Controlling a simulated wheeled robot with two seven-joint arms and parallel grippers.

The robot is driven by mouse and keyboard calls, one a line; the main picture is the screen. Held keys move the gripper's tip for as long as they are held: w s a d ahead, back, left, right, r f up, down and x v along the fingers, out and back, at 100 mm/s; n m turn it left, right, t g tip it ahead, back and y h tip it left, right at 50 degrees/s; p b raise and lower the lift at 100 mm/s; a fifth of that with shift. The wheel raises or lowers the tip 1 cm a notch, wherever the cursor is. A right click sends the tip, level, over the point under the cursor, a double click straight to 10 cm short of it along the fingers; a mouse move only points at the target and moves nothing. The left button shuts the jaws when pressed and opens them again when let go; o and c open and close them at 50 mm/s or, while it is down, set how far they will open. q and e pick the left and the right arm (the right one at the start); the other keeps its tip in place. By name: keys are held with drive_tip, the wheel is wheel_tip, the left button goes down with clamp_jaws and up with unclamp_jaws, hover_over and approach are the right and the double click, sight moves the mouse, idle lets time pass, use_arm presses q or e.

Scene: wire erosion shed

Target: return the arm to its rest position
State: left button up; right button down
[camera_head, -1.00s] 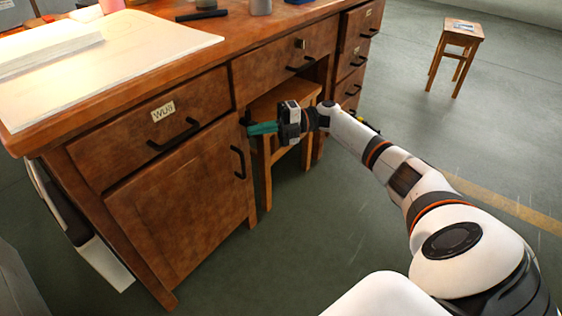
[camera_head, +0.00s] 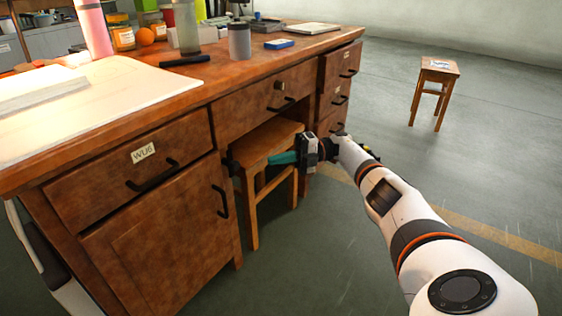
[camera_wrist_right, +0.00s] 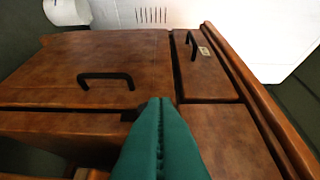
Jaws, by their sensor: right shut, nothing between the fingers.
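My right arm reaches in from the lower right of the head view. Its gripper (camera_head: 272,160) is in front of the wooden desk (camera_head: 165,225), beside the stool (camera_head: 268,141) under it. In the right wrist view the green fingers (camera_wrist_right: 160,145) are together and empty, pointing toward the desk's cabinet door (camera_wrist_right: 125,65) with its black handle. The fingers look apart from the door, but the exact gap cannot be told. My left gripper is not in view.
A second stool (camera_head: 437,85) stands on the floor at the far right. The floor between that stool and the desk is clear.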

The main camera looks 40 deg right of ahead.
drive_tip(key=shift+d, duration=0.35)
